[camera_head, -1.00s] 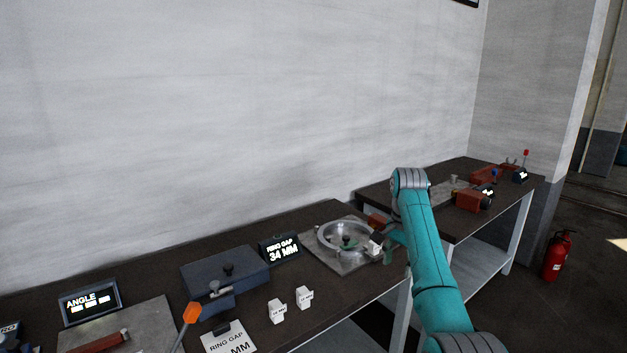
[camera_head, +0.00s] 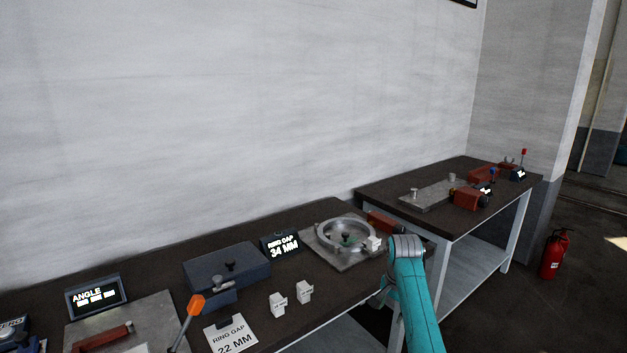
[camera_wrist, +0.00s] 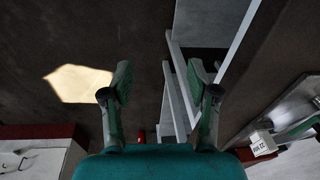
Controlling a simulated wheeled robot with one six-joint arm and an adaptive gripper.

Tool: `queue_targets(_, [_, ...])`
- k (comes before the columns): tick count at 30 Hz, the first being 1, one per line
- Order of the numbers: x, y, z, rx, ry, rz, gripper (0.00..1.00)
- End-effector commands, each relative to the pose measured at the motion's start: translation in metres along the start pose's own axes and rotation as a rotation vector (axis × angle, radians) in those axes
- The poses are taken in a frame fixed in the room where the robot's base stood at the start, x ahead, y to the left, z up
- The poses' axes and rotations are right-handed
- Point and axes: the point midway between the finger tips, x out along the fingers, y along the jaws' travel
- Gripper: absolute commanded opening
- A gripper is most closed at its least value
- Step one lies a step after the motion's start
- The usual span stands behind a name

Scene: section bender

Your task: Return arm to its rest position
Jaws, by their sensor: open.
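My teal arm (camera_head: 412,300) rises at the lower right of the head view, in front of the gap between two workbenches. My gripper is mostly hidden behind the arm there. In the wrist view my gripper (camera_wrist: 158,88) shows two fingers spread wide with nothing between them. It is over the floor, apart from the bench. The metal ring (camera_head: 345,236) lies on its plate at the near bench's right end, with a small white block (camera_head: 374,243) at its right side. That block also shows in the wrist view (camera_wrist: 263,143), marked 22 MM.
The ring gap display (camera_head: 283,247) reads 34 MM; a card (camera_head: 231,336) reads RING GAP 22 MM. Two white blocks (camera_head: 291,298) stand near the bench's front edge. A far bench (camera_head: 385,196) holds red parts. A fire extinguisher (camera_head: 554,254) stands on the floor at right.

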Motion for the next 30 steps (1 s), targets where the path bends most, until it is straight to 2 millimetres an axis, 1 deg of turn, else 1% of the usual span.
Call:
queue_targets(1, [0.025, 0.008, 0.009, -0.015, 0.009, -0.009, 0.6])
queue_targets(2, [0.037, 0.012, 0.013, -0.025, 0.019, -0.019, 0.6])
queue_targets(3, [0.053, 0.017, 0.019, -0.038, 0.032, -0.032, 0.6])
queue_targets(5, [0.075, 0.025, 0.029, -0.058, 0.052, -0.051, 0.6])
queue_targets(6, [0.089, 0.032, 0.035, -0.07, 0.066, -0.063, 0.6])
queue_targets(8, [0.109, 0.041, 0.045, -0.091, 0.087, -0.082, 0.6])
queue_targets(9, [0.122, 0.047, 0.052, -0.103, 0.1, -0.093, 0.6])
queue_targets(11, [0.14, 0.058, 0.063, -0.124, 0.122, -0.112, 0.6])
queue_targets(12, [0.151, 0.065, 0.071, -0.136, 0.136, -0.123, 0.6])
queue_targets(15, [0.177, 0.084, 0.092, -0.168, 0.171, -0.151, 0.6])
queue_targets(21, [0.216, 0.126, 0.135, -0.233, 0.246, -0.204, 0.6])
queue_targets(24, [0.23, 0.149, 0.159, -0.264, 0.285, -0.229, 0.6])
queue_targets(27, [0.24, 0.172, 0.182, -0.296, 0.325, -0.253, 0.6])
queue_targets(30, [0.245, 0.195, 0.206, -0.327, 0.365, -0.276, 0.6])
